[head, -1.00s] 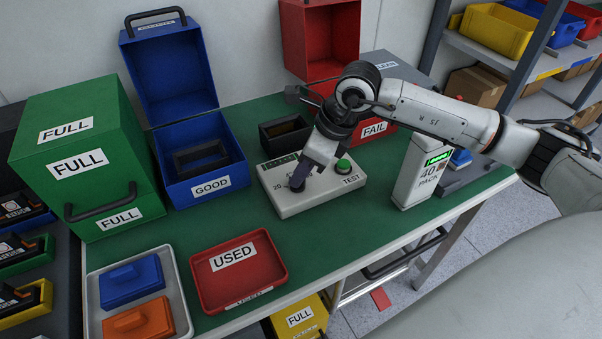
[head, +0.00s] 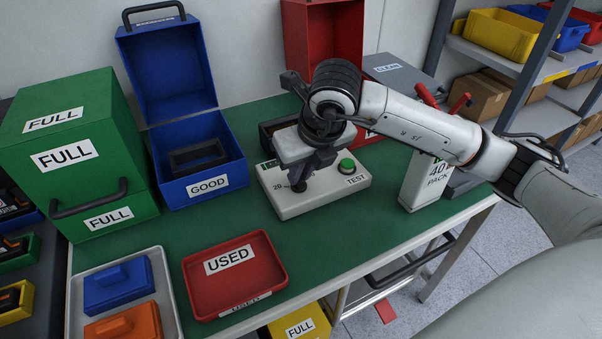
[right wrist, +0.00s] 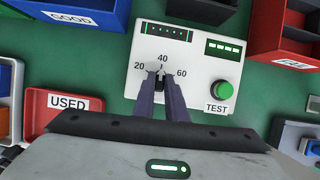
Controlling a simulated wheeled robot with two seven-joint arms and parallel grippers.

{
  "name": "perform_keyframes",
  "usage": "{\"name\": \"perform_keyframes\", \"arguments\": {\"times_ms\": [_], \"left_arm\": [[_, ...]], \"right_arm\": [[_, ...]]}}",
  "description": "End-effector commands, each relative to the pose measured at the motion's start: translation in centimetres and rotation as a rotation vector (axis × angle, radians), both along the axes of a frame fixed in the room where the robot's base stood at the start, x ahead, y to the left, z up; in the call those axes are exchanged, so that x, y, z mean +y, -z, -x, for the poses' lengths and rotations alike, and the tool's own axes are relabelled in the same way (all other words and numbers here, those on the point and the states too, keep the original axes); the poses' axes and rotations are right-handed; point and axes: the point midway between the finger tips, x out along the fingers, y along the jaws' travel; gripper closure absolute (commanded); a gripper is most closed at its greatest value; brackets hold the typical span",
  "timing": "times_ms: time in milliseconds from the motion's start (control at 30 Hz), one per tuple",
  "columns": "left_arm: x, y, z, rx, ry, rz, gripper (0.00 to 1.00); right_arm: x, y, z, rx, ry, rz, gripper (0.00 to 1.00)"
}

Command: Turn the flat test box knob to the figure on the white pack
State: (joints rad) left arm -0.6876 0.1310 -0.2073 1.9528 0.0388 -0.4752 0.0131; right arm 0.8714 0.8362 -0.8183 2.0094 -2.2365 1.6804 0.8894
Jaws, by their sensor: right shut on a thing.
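The flat white test box (head: 325,198) stands on the green bench, with a green button by the word TEST. In the right wrist view its face (right wrist: 200,75) shows 20, 40 and 60 around the dark knob (right wrist: 159,84). My right gripper (right wrist: 160,76) is shut on the knob from above; it also shows in the head view (head: 299,186). A pale mark shows between the fingertips, in line with 40. The fingers hide much of the knob. The white pack (head: 419,190), marked 40 PACK, stands right of the box, its top partly behind my arm. My left gripper is out of view.
An open blue GOOD box (head: 207,187) stands left of the test box, beside green FULL boxes (head: 65,155). A red USED tray (head: 237,285) lies in front. A dark open container (head: 273,130) and red FAIL box stand behind. Bare bench lies in front of the test box.

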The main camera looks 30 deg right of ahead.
Motion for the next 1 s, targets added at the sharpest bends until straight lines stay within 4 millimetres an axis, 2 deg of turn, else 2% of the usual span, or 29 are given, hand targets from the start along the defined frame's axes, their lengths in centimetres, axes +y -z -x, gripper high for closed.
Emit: {"name": "perform_keyframes", "arguments": {"times_ms": [567,600,700,1000], "left_arm": [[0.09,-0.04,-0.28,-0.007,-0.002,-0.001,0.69],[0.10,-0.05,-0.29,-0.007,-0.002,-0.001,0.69],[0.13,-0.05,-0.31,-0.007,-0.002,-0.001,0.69],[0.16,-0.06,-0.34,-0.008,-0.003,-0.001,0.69]], "right_arm": [[0.01,-0.08,-0.01,0.000,0.033,0.001,1.00],[0.01,-0.08,-0.01,0.000,0.033,0.001,0.85],[0.01,-0.07,-0.01,0.000,0.033,0.001,0.70],[0.02,-0.15,0.03,0.000,0.032,0.000,0.70]]}}
